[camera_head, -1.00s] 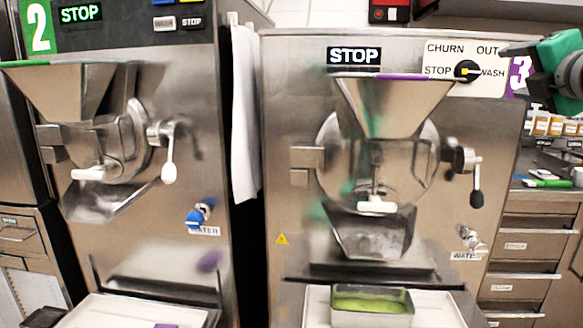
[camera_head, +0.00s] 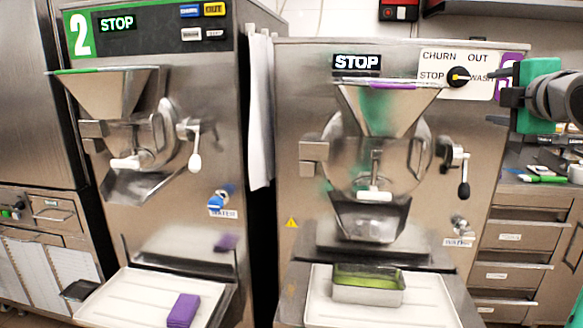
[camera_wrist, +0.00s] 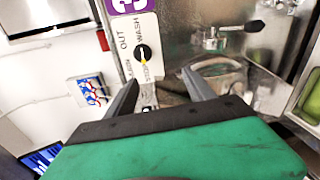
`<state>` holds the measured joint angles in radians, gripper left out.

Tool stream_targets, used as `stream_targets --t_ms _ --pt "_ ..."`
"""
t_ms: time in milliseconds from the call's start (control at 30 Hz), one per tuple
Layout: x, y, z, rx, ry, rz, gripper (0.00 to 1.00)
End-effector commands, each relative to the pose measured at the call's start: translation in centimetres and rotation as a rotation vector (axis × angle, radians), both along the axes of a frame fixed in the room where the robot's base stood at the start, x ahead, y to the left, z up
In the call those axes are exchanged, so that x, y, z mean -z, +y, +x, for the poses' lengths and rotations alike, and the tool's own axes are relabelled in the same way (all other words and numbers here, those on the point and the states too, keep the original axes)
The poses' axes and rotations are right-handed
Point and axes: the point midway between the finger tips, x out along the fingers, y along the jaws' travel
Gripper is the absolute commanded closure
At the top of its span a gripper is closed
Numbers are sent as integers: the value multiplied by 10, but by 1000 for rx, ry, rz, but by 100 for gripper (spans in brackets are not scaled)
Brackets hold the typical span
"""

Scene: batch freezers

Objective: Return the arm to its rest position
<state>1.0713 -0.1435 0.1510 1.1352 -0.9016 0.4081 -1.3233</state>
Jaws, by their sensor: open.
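My gripper (camera_head: 490,96) is at the right of the head view, in front of the right-hand machine's upper right corner. It has a green body and dark fingers pointing left. In the wrist view its two fingers (camera_wrist: 163,86) are spread apart with nothing between them. The selector knob (camera_head: 458,77) on the white label plate is just left of the fingers in the head view. Whether a finger touches the plate cannot be told.
The right machine (camera_head: 295,150) shows STOP, with a metal pan (camera_head: 368,295) of green contents on a white tray (camera_head: 430,310) below. Machine 2 (camera_head: 225,130) stands left, with a purple block (camera_head: 183,310) on its tray. Drawers (camera_head: 510,238) and a cluttered counter are at right.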

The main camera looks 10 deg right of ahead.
Motion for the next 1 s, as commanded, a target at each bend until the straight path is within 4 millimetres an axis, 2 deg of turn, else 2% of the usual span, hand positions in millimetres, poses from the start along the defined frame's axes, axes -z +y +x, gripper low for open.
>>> stream_targets --t_ms 67,167,267,367,467,500,567,633,700,800,900,1000 --pt "1 18 15 -3 16 128 38" --pt "21 45 31 10 52 322 38" --pt "49 83 43 41 115 545 38" --pt "89 133 45 113 218 800 38" --pt "142 195 24 245 362 1050 38" --pt "164 219 9 314 422 1133 38" --pt "197 250 -19 431 507 1234 38" --pt "231 278 -58 577 588 1311 38" --pt "259 295 -95 713 642 1354 38" --pt "286 306 -133 851 680 1375 38" --pt "299 309 -149 911 688 1380 38" --pt "303 308 -150 920 686 1382 38"
